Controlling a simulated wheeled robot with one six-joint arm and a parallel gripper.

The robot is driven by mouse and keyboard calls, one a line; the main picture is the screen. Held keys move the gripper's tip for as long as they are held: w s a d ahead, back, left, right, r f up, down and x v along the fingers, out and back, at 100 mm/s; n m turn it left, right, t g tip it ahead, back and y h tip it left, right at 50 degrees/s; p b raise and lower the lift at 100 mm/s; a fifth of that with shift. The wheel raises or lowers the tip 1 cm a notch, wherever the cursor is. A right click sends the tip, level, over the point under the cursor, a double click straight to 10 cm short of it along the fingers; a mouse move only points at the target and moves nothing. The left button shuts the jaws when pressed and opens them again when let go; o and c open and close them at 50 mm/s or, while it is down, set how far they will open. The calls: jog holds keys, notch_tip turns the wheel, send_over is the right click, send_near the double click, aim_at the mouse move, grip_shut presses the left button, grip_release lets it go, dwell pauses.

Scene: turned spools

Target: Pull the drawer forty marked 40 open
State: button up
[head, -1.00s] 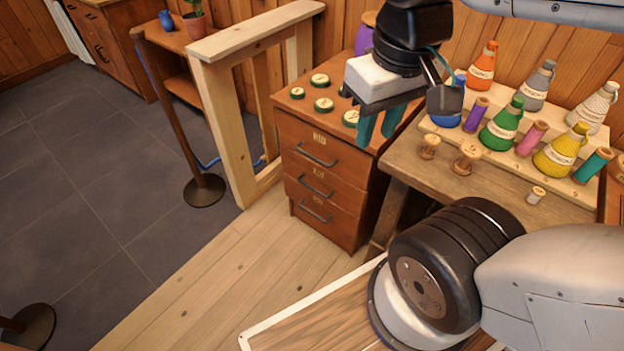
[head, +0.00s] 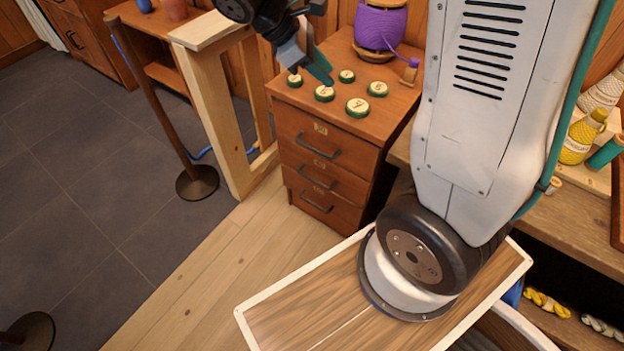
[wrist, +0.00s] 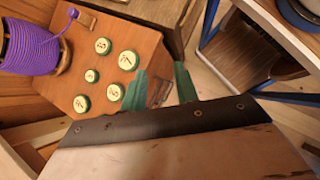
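A brown wooden cabinet (head: 372,160) has three shut drawers, each with a dark bar handle and a small tag: a top drawer (head: 345,163), a middle drawer (head: 342,186) and a bottom drawer (head: 338,214). The cabinet's front is partly hidden behind the fingers there.
Several round green-rimmed numbered discs (head: 324,93) and a purple thread spool (head: 380,27) sit on the cabinet's top. A wooden frame (head: 222,110) stands close on the left, with a post (head: 160,95) beyond it. A workbench (head: 545,215) is at right. The floor before the drawers is clear.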

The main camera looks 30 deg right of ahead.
jog(key=w+f+n+h, duration=0.4)
jog(key=w+f+n, duration=0.45)
jog(key=f, duration=0.45)
jog(key=n+t+h, duration=0.3)
jog(key=n+t, duration=0.6)
jog(key=n, duration=1.2)
send_near(312, 179)
jog(key=f+x, duration=0.1)
jog(key=x, duration=0.9)
jog(key=shift+w+d+r, duration=0.1)
jog(key=shift+w+r, duration=0.05)
jog(key=shift+r, duration=0.05)
grip_shut()
